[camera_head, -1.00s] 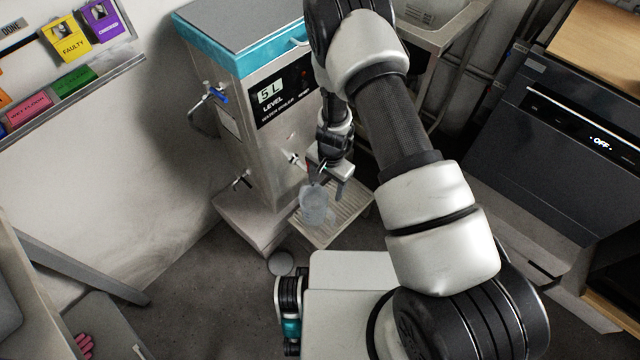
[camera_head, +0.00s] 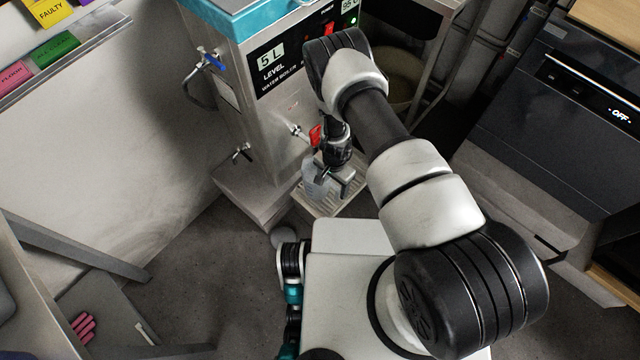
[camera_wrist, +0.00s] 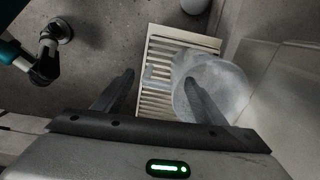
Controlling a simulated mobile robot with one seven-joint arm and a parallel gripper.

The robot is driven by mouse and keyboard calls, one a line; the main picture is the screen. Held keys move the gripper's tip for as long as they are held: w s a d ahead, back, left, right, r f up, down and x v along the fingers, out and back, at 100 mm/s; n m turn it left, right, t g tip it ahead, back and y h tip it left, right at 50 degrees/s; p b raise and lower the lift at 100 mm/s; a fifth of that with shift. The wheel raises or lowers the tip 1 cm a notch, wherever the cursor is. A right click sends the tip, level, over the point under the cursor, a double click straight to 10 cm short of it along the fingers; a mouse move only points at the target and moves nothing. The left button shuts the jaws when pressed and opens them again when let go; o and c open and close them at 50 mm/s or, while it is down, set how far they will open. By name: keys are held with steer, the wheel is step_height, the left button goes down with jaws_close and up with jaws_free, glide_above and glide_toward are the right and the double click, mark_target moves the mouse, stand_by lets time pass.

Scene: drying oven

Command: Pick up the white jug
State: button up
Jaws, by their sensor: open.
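The white jug (camera_head: 315,178) looks pale and translucent and stands on the slatted drip tray (camera_head: 337,198) in front of the water boiler. In the wrist view the jug (camera_wrist: 228,82) sits on the right part of the tray (camera_wrist: 157,100), and its handle points left. My gripper (camera_head: 334,190) is above the tray, close to the jug. In the wrist view the fingers of my gripper (camera_wrist: 155,85) are spread wide. The right finger overlaps the jug in the picture, and the left finger is left of the handle. I cannot tell whether a finger touches it.
The steel water boiler (camera_head: 250,110) stands behind the tray, with a tap (camera_head: 299,131) above the jug and another tap (camera_head: 241,152) to the left. A dark appliance (camera_head: 545,120) reading OFF stands at the right. The floor (camera_head: 190,260) at the lower left is mostly clear.

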mark_target(316, 192)
steer(key=f, duration=0.2)
steer(key=f+b, duration=0.1)
steer(key=f, duration=0.2)
steer(key=shift+s+a+f+b, duration=0.1)
steer(key=shift+s+f+b, duration=0.1)
steer(key=shift+b, duration=0.1)
steer(key=shift+w, duration=0.1)
jaws_close()
